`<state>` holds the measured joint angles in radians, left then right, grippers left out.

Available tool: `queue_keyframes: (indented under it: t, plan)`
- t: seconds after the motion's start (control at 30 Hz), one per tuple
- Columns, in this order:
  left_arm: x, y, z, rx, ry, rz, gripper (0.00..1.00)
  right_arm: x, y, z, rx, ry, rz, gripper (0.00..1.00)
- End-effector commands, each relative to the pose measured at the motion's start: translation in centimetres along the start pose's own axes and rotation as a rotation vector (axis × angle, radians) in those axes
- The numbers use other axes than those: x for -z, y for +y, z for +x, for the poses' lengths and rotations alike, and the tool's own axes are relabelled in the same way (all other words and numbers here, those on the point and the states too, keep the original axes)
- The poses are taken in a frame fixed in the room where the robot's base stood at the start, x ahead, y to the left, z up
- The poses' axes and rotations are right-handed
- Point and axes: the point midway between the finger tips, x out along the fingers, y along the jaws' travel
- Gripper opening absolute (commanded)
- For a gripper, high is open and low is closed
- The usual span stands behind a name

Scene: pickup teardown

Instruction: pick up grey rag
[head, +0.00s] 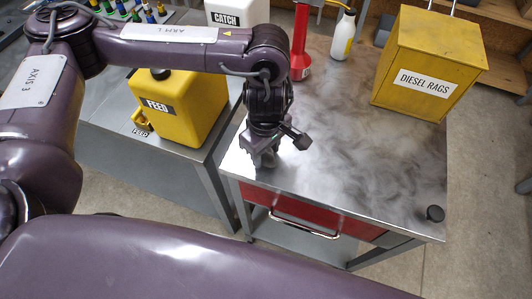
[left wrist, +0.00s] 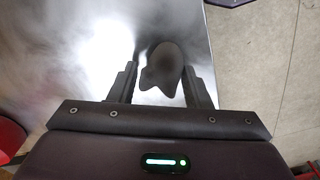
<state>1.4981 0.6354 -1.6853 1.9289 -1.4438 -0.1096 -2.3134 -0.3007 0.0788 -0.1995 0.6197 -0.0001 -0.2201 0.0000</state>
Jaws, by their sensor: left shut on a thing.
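My left gripper (head: 265,158) points down at the near left corner of the metal workbench top (head: 330,165). In the left wrist view its two fingers stand either side of a dark grey, pointed piece of cloth, the grey rag (left wrist: 161,74). The gripper is shut on this rag. The rag's top shows above the shiny bench surface; how far it is off the surface I cannot tell. In the head view the rag is mostly hidden by the gripper. My right gripper is in neither view.
A yellow box labelled DIESEL RAGS (head: 428,62) stands at the bench's back right. A red cylinder (head: 301,45) and a white bottle (head: 343,38) stand at the back. A yellow FEED can (head: 180,105) stands on the left bench.

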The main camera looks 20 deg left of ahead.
Motion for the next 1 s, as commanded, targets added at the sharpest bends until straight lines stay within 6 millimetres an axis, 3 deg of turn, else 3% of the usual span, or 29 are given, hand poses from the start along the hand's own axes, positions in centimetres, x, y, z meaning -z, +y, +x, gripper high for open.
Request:
queue_keyframes:
  t: [0.27, 0.47, 1.0]
  plan:
    - [0.0, 0.0, -0.2, -0.001, 0.0, 0.001, 0.22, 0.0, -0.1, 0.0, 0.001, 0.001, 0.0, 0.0]
    - [0.0, 0.2, -2.1, -0.006, 0.002, 0.002, 0.22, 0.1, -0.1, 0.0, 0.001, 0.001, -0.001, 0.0]
    - [0.1, 0.1, -15.7, -0.008, 0.005, 0.0, 0.22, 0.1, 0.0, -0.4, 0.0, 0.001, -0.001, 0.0]
